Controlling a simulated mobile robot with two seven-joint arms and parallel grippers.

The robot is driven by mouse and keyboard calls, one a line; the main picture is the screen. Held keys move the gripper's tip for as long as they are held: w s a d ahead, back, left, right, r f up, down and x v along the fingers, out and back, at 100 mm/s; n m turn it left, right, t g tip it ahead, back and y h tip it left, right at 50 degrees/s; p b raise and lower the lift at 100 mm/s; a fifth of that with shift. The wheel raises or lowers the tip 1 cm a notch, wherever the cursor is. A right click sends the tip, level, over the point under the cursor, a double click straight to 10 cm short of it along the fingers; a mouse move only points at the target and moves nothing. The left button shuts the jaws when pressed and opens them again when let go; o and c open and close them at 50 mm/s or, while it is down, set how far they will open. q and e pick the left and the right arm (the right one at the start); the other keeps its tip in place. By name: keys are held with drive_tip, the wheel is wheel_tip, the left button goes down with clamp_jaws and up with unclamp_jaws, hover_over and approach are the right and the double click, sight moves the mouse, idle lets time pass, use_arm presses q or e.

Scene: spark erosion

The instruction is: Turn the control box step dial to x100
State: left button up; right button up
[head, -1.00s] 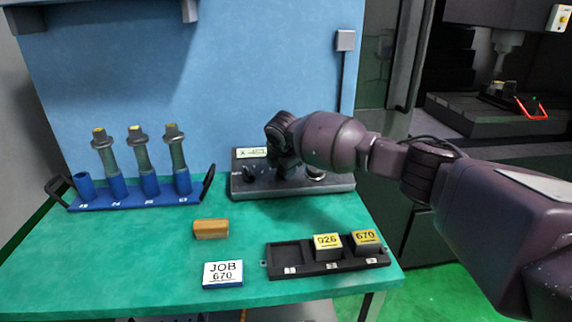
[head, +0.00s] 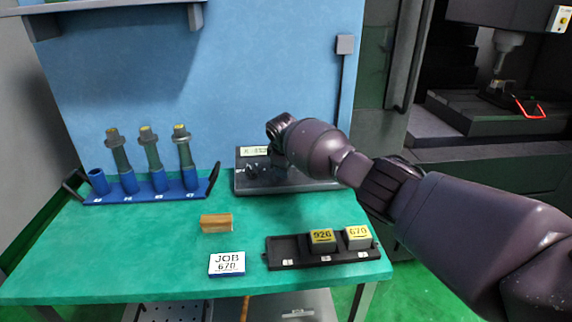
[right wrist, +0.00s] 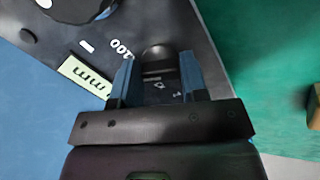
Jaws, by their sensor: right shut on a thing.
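The dark control box (head: 300,184) sits at the back of the green bench against the blue panel. Its pale display (head: 254,151) shows at its left end, too small to read. In the right wrist view the display (right wrist: 84,76) is upside down, near a white "100" mark. My right gripper (right wrist: 157,62) is shut on the dark step dial (right wrist: 158,55), with a finger on each side. The dial's pointer and setting cannot be made out. In the head view my right arm covers much of the box. My left gripper is not in view.
A large round knob (right wrist: 78,6) is farther along the box. A blue rack (head: 150,194) with several holders stands left. A wooden block (head: 216,223), a JOB 670 card (head: 227,263) and a black tray (head: 286,250) with blocks 926 and 670 lie in front.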

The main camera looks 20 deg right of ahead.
drive_tip(key=shift+a+m, duration=0.1)
drive_tip(key=shift+m, duration=0.7)
drive_tip(key=shift+s+m+p, duration=0.1)
drive_tip(key=shift+m+p, duration=0.4)
drive_tip(key=shift+m, duration=0.7)
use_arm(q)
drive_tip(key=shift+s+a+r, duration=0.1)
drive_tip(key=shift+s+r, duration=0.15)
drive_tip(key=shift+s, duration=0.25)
use_arm(e)
drive_tip(key=shift+m, duration=0.3)
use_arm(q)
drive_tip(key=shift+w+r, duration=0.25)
use_arm(e)
drive_tip(key=shift+f, duration=0.1)
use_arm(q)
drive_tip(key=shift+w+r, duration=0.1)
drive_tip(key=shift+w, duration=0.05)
use_arm(e)
drive_tip(key=o, duration=0.9)
